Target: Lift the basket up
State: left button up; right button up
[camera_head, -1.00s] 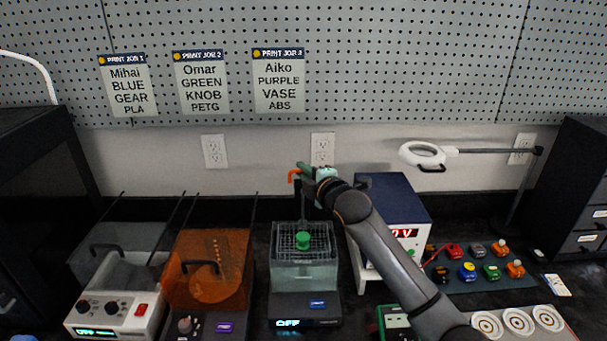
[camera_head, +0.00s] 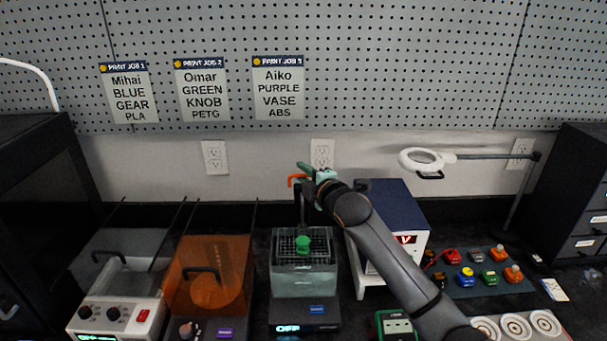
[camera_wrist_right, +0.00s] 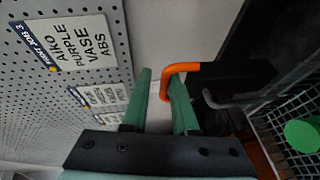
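The wire basket (camera_head: 291,243) sits low in the clear tank (camera_head: 304,282) at the middle of the bench. A green knob (camera_head: 303,244) lies in it. A dark upright handle rises from the basket and ends in an orange hook (camera_head: 293,180). My right gripper (camera_head: 305,171) is above the tank at this hook. In the right wrist view, its two green fingers (camera_wrist_right: 161,80) stand apart, with the orange end (camera_wrist_right: 183,67) bent over the tip of one finger and reaching into the gap. The basket (camera_wrist_right: 287,140) shows at the right edge there. My left gripper is not in view.
An orange-lidded machine (camera_head: 210,280) and a white machine (camera_head: 118,312) stand left of the tank. A blue-topped power supply (camera_head: 393,208) stands close on the right, behind my right arm. The pegboard wall (camera_head: 420,70) with job cards is behind.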

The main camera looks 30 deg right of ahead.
jog(key=shift+s, duration=0.7)
jog(key=s+r+b, duration=0.1)
jog(key=s+r, duration=0.1)
jog(key=s, duration=0.9)
jog(key=shift+a, duration=0.3)
